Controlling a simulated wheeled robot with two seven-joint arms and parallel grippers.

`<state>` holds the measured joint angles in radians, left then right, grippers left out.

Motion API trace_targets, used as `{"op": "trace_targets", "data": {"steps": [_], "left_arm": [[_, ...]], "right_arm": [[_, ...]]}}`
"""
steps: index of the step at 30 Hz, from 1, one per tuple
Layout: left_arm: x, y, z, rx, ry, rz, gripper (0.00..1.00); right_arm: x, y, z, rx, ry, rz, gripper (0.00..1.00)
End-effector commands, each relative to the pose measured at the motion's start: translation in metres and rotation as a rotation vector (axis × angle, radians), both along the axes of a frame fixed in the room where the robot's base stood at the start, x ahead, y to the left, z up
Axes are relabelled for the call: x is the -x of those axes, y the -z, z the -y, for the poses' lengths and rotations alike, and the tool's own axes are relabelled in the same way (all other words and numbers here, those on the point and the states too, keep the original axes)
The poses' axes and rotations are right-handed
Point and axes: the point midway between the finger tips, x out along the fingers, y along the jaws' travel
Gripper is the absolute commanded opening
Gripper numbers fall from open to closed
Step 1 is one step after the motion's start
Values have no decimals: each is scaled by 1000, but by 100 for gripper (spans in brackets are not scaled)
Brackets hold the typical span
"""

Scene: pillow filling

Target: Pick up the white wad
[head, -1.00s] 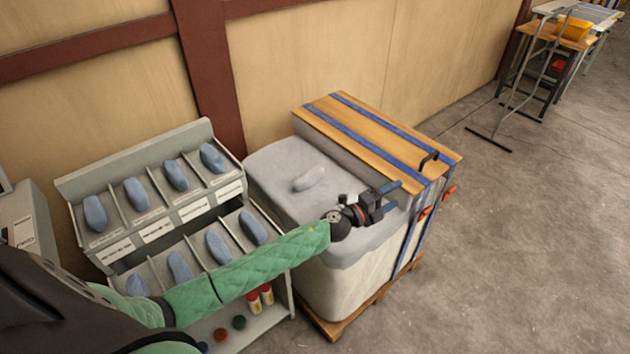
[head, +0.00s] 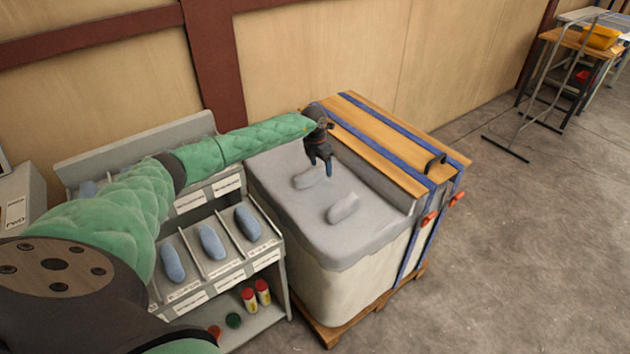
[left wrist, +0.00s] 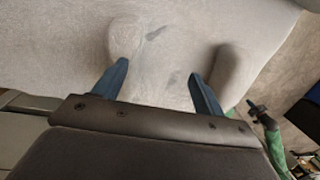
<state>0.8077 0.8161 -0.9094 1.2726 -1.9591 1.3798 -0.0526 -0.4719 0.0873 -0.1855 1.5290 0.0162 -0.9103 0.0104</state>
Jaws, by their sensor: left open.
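Two pale wads lie on the soft grey top of a large block. One wad (head: 308,177) is farther back, and the other wad (head: 343,208) is nearer the front right. My left gripper (head: 324,172) points down close beside the farther wad, with blue fingers apart. In the left wrist view the open fingers (left wrist: 160,68) hang over the grey surface. One wad (left wrist: 126,36) is beyond the left finger and another wad (left wrist: 230,66) is just right of the right finger. No wad is between the fingers. A green-sleeved arm with a small dark gripper (left wrist: 259,112), seemingly my right, shows at the right edge.
The grey-topped block (head: 290,225) stands on a wooden pallet (head: 332,335), with strapped wooden boards (head: 385,140) along its back right. A rack (head: 265,265) with blue-grey pads in slots stands left of it.

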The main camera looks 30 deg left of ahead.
Motion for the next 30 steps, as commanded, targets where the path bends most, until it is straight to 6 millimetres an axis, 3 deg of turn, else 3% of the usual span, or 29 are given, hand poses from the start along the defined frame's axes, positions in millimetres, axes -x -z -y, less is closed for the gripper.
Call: {"op": "trace_targets", "data": {"steps": [1,4,7,11,20,30], "left_arm": [[-1,0,-24,-53,-12,-23,71],[2,0,-49,-115,-23,-60,71],[3,0,-52,-124,-26,-65,71],[3,8,-53,-125,-25,-68,71],[2,27,-52,-122,-26,-66,71],[1,54,-53,-122,-26,-66,71]], "right_arm": [[1,5,-2,-2,1,-2,0],[-1,-2,-5,-6,1,-5,0],[-3,-9,-5,-6,2,-6,0],[-2,-3,-3,-3,0,-5,0],[2,18,2,3,-2,10,0],[15,58,17,16,-11,35,0]]}}
